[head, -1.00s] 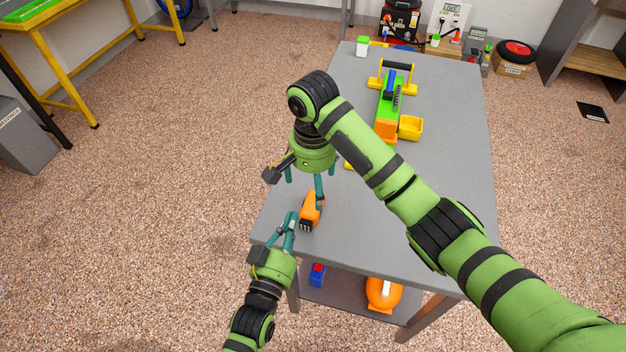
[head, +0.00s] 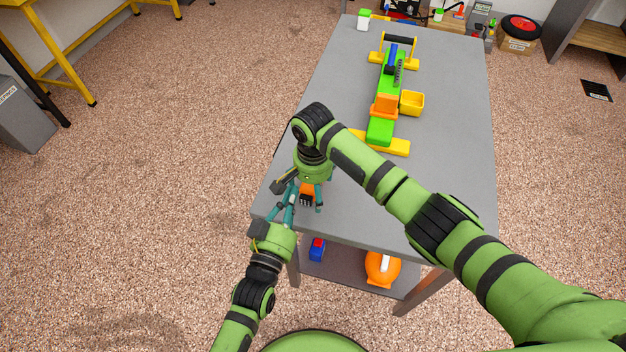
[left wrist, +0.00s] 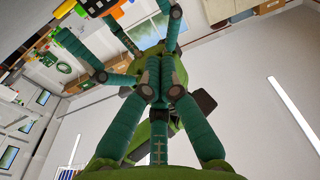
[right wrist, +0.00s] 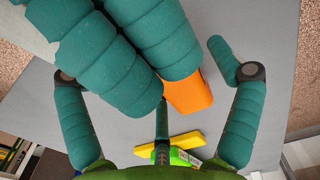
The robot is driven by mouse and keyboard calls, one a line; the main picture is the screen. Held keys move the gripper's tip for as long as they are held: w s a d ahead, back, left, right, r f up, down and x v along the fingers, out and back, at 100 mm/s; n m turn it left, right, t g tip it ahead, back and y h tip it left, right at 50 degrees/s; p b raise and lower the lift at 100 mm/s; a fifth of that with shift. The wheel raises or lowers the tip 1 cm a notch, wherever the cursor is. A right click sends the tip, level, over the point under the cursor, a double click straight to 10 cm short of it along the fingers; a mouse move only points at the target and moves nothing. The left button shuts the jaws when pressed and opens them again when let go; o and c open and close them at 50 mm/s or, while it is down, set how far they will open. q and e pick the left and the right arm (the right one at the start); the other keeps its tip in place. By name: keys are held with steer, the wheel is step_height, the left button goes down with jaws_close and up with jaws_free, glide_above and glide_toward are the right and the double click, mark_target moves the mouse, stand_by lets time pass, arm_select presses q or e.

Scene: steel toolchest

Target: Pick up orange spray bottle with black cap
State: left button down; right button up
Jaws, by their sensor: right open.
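The orange spray bottle (head: 307,187) lies near the table's front left corner, its black cap (head: 305,200) towards the front edge. My right gripper (head: 309,198) is open above it, its fingers spread around the bottle and hiding part of it. In the right wrist view the orange body (right wrist: 190,92) shows between the spread fingers, partly covered by my left gripper's fingers; I cannot tell whether any finger touches it. My left gripper (head: 290,192) is just left of the bottle, its fingertips together and empty in the left wrist view (left wrist: 160,88).
The grey table (head: 440,190) carries a green, yellow and orange toy-like tool (head: 382,130) with a yellow bin (head: 412,103). A white, green-lidded container (head: 364,22) stands at the far end. An orange helmet-like object (head: 382,268) and a blue item (head: 317,249) sit on the lower shelf.

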steer(key=c, duration=1.4)
steer(key=shift+c, duration=0.2)
arm_select(q)
steer(key=shift+r, duration=0.6)
arm_select(e)
steer(key=shift+f, duration=0.1)
arm_select(q)
steer(key=shift+s, duration=0.1)
steer(key=v, duration=1.2)
arm_select(e)
steer(key=shift+s, duration=0.15)
